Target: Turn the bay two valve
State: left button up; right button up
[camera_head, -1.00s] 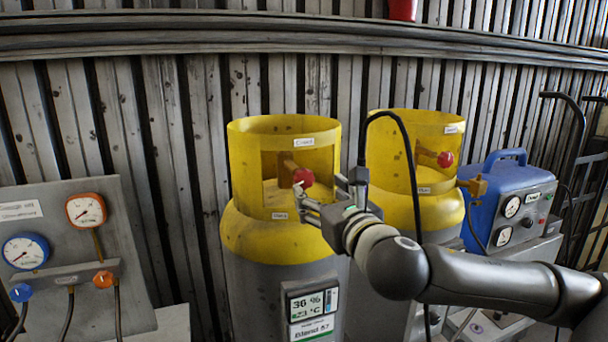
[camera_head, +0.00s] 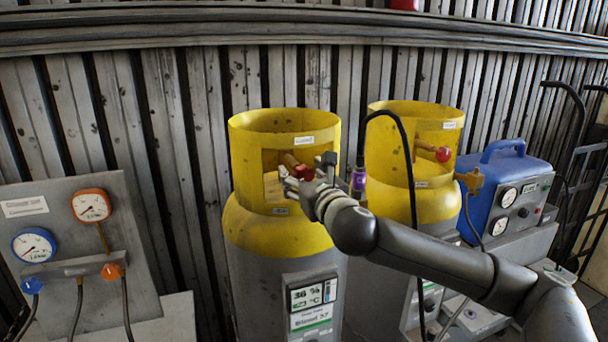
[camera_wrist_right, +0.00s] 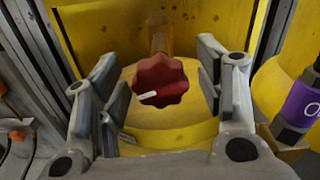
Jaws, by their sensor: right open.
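The red knob of a valve (camera_head: 304,172) sits in the cut-out of the left yellow-collared cylinder (camera_head: 257,228), on a brownish stem. My right gripper (camera_head: 297,182) is at this knob and partly covers it in the head view. In the right wrist view the lobed red knob (camera_wrist_right: 161,81), with a small white mark, lies between the fingers of my open right gripper (camera_wrist_right: 160,90). Gaps show on both sides, so the fingers are not closed on it. The bay number cannot be read. My left gripper is out of view.
A second cylinder (camera_head: 405,195) with its own red knob (camera_head: 443,154) stands to the right. A purple-labelled item (camera_head: 358,181) is between the cylinders. A gauge panel (camera_head: 120,220) is at left, a blue machine (camera_head: 495,190) at right. The collar wall surrounds the cut-out closely.

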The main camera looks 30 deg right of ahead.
jog(key=c, duration=1)
